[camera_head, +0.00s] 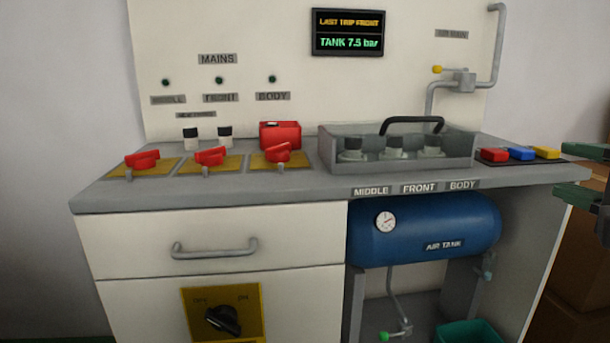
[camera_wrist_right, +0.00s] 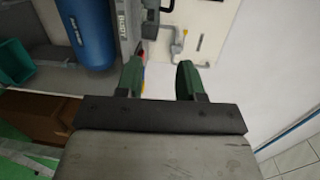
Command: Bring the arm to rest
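My right gripper (camera_head: 578,172) shows at the right edge of the head view, beside the right end of the workbench (camera_head: 200,194). Part of its arm is cut off by the picture edge. In the right wrist view the gripper (camera_wrist_right: 162,82) has its two green fingers apart, with nothing between them. A strip of the bench's coloured blocks shows behind the left finger. My left gripper is not in view.
The bench carries red switches (camera_head: 211,156), a clear-walled box (camera_head: 330,160) with a black handle, and red, blue and yellow blocks (camera_head: 521,153). A blue air tank (camera_head: 440,222) sits below. Brown boxes (camera_head: 580,262) stand at the right.

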